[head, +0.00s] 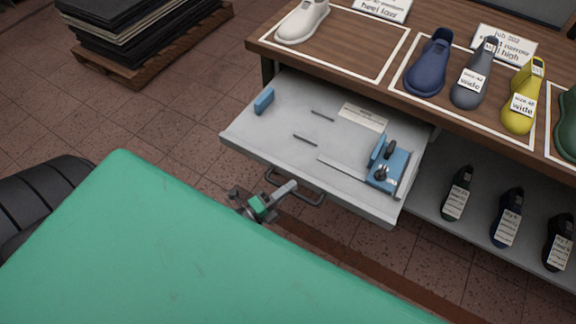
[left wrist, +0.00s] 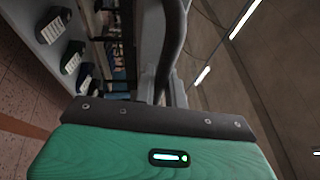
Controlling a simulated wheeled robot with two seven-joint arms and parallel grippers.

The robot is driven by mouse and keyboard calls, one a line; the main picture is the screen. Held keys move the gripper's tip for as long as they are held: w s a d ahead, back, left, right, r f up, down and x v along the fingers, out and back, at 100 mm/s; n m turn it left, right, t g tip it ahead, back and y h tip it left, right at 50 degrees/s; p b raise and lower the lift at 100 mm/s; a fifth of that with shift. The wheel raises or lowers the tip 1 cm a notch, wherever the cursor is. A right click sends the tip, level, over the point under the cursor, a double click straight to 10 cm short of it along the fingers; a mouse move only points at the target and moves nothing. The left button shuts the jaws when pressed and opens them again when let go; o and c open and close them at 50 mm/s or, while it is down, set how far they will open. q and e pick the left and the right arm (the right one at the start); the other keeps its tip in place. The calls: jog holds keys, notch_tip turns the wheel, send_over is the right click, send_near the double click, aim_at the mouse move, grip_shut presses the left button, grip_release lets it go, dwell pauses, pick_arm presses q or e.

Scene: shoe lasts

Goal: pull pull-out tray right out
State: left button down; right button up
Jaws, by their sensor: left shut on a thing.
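The pull-out tray (head: 270,135) is a light grey drawer that stands out from under the wooden table top in the head view. It has a dark bar handle (head: 312,198) on its front edge. My left gripper (head: 286,189) is at the left part of this handle and shut on it. In the left wrist view the handle (left wrist: 172,45) runs up between the fingers, close to the camera. My right gripper is in neither view.
On the tray are a blue clamp device (head: 388,165), a small blue block (head: 264,101) and a label. Shoe lasts, such as a blue one (head: 428,65), stand on the table top (head: 350,20). More lasts sit on a lower shelf (head: 425,205). A pallet (head: 150,70) with dark sheets stands back left.

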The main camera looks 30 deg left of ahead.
pick_arm(q)
jog(key=c, duration=1.5)
grip_release()
jog(key=shift+w, duration=0.1)
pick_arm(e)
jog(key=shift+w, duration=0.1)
pick_arm(q)
jog(key=shift+o, duration=0.2)
